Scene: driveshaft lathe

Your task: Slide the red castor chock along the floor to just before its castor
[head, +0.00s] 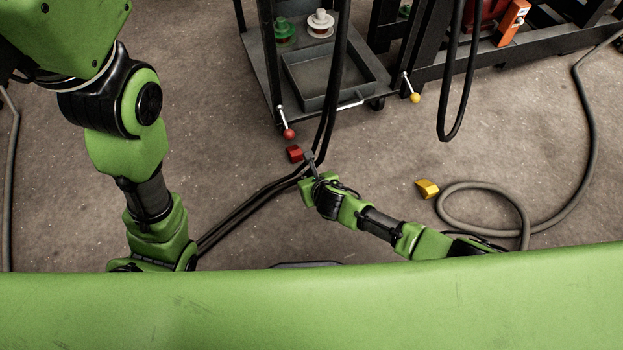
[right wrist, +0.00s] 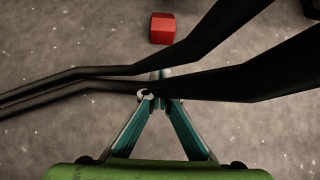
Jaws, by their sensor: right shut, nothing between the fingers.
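The red castor chock (head: 295,153) lies on the floor in front of the tool cart. In the right wrist view the chock (right wrist: 162,28) is at top centre, beyond my fingertips. My right gripper (head: 309,156) is shut and empty, just right of the chock in the head view. A lever with a red ball (head: 289,133) hangs from the cart's near left corner, just above the chock. The castor there is not clearly visible. My left gripper is not in view.
Black cables (head: 250,203) run down past my right gripper to the lower left, close to its fingers. The cart (head: 350,103) has a right castor (head: 377,103). A yellow chock (head: 427,188) lies by a coiled grey hose (head: 480,184). Floor left of the red chock is clear.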

